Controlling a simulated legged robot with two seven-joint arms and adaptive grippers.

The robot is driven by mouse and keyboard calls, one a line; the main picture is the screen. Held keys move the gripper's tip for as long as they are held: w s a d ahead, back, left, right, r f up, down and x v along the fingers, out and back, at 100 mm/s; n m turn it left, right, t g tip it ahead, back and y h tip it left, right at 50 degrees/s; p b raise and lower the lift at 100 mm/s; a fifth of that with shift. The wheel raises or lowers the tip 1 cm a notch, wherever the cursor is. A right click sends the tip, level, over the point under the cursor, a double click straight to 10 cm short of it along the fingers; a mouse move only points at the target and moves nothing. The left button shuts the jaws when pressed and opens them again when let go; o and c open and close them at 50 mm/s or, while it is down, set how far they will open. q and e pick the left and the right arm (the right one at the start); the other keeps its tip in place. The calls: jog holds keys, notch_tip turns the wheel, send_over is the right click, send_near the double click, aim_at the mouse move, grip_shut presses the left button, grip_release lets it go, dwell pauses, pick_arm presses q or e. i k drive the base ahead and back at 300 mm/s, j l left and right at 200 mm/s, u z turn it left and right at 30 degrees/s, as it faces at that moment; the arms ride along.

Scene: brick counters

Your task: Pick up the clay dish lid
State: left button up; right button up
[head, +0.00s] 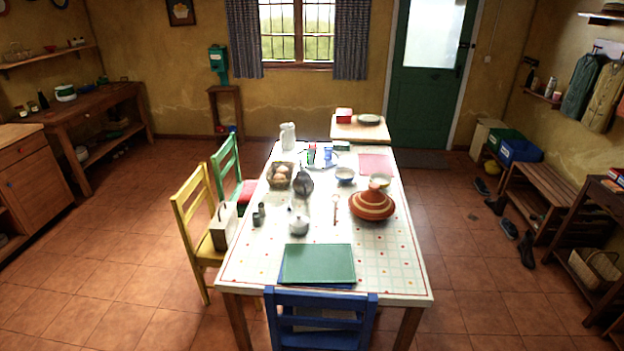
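The clay dish lid (372,203) is an orange-red cone with pale stripes and a small knob. It sits on the right half of the long table (384,262), and appears to rest on its dish, though I cannot clearly tell the dish from the lid. Neither of my grippers shows in the head view, and nothing is seen touching the lid.
A blue chair (320,318) stands at the near table end. Yellow (197,222) and green (229,165) chairs stand on the left. A green mat (318,263), sugar pot (298,225), jug (303,182) and bowls (345,175) share the table.

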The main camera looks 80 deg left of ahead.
aim_at(370, 202)
jog(key=u, duration=2.25)
jog(key=i+l+z, duration=0.2)
jog(key=l+z, duration=0.25)
jog(key=i+l+z, duration=0.25)
jog(key=z, duration=0.15)
jog(key=i+l+z, duration=0.25)
jog(key=z, duration=0.2)
jog(key=i+l+z, duration=0.1)
jog(key=i+z, duration=0.3)
jog(key=i+l+z, duration=0.15)
jog(key=i, duration=0.25)
jog(key=i+z, duration=0.1)
jog(key=i, duration=0.3)
jog(key=i+u, duration=0.3)
jog(key=u, duration=0.15)
jog(key=i+u, duration=0.3)
jog(key=u, duration=0.15)
jog(key=i+l+u, duration=0.1)
jog(key=i+u, duration=0.3)
jog(key=k, duration=0.1)
